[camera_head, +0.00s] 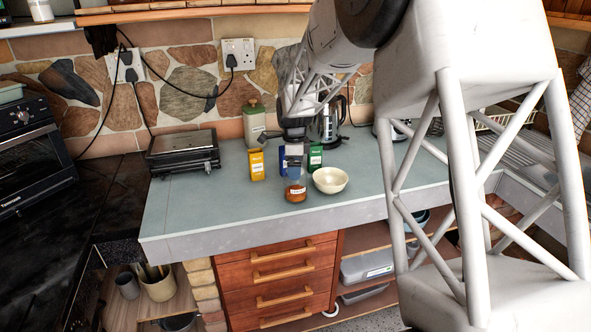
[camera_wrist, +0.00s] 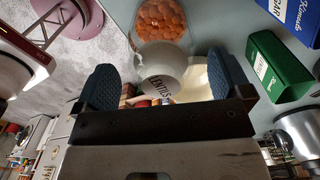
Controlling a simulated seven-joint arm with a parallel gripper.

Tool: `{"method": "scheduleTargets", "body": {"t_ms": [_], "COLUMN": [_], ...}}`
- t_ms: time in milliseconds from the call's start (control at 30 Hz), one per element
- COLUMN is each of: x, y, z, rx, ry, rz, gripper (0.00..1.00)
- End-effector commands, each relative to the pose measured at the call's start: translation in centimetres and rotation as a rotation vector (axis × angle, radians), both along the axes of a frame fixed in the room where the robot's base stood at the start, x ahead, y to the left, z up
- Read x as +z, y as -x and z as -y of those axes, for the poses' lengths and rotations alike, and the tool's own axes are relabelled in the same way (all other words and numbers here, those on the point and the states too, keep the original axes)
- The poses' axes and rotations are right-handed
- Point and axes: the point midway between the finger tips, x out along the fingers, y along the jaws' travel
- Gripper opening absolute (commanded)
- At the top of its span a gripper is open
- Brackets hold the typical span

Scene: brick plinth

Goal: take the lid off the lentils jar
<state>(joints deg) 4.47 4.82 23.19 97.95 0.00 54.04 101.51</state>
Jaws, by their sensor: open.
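The lentils jar (camera_head: 296,194) stands on the grey-green counter, a small jar with orange contents and a white label. In the wrist view the jar (camera_wrist: 160,20) shows its orange contents at the top, and a pale rounded part lettered "LENTILS" lies below them. I cannot clearly make out the edge between lid and jar. In the wrist view my gripper (camera_wrist: 162,70) is open, with one dark blue finger on either side of the pale part. I see no clear contact.
A cream bowl (camera_head: 331,180) stands close right of the jar. Yellow (camera_head: 257,165), blue (camera_head: 284,163) and green (camera_head: 315,157) boxes stand behind it. A tall green-lidded canister (camera_head: 254,127), a kettle and a black grill (camera_head: 183,152) are farther back. The counter's left front is clear.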

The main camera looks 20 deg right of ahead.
Motion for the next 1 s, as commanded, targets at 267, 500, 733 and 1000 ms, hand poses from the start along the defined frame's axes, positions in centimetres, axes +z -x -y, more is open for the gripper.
{"method": "scheduleTargets", "body": {"t_ms": [267,500,733,1000], "x": [0.03,0.04,0.05,0.06], "y": [0.0,0.0,-0.01,-0.01], "z": [0.0,0.0,0.0,0.0], "rx": [0.0,0.0,0.0,0.0], "ry": [0.0,0.0,0.0,0.0], "rz": [0.0,0.0,0.0,0.0], "gripper": [0.97,0.92,0.57,0.42]}}
